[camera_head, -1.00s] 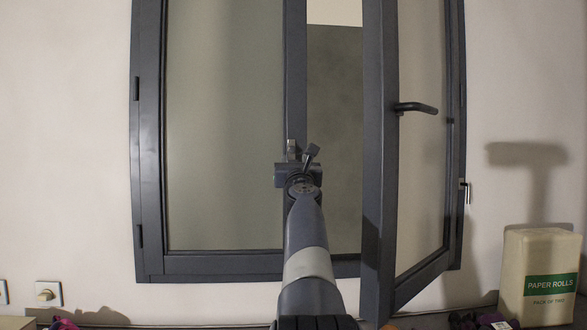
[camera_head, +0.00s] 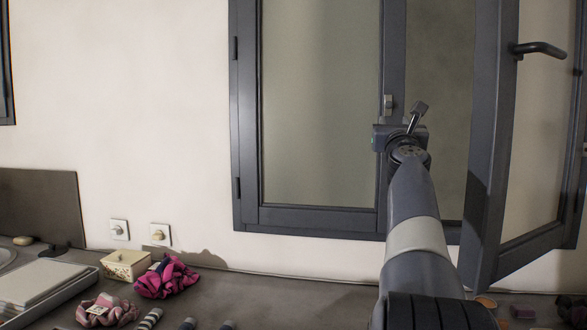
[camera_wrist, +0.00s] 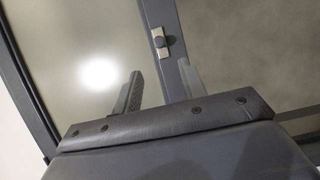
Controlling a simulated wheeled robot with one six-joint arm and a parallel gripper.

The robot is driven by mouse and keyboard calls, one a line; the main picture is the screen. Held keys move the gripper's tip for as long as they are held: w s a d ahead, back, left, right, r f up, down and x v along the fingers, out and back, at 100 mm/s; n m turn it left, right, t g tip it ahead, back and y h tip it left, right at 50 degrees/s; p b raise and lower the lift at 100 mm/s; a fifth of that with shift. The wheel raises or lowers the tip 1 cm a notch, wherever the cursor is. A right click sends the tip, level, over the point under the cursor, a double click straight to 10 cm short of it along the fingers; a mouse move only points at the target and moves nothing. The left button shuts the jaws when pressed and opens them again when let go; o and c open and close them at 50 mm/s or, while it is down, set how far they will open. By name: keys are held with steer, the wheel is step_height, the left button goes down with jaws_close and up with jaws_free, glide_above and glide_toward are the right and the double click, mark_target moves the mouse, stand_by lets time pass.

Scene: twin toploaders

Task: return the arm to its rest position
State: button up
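My arm reaches up from the bottom right of the head view, stretched toward the window. My gripper (camera_head: 408,118) is at its far end, in front of the window's middle upright. In the wrist view my gripper (camera_wrist: 160,82) has its two fingers apart, with nothing seen between them but the window behind. The grey-framed window (camera_head: 247,120) has its left pane shut. Its right sash (camera_head: 487,150) stands swung open toward me, just right of my arm, with a dark handle (camera_head: 538,48).
A counter (camera_head: 250,292) runs below the window. On its left lie a cream box (camera_head: 126,264), a magenta cloth (camera_head: 167,277), a pink cloth (camera_head: 108,310) and a tray (camera_head: 85,290). The space left of my arm, before the wall, is clear.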

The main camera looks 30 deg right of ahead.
mark_target(389, 106)
steer(key=p+x, duration=0.6)
steer(key=x, duration=0.2)
steer(key=shift+w+d+r, duration=0.15)
steer(key=shift+r, duration=0.2)
steer(key=shift+p+x, duration=0.9)
steer(key=shift+p, duration=0.05)
steer(key=shift+f, duration=0.1)
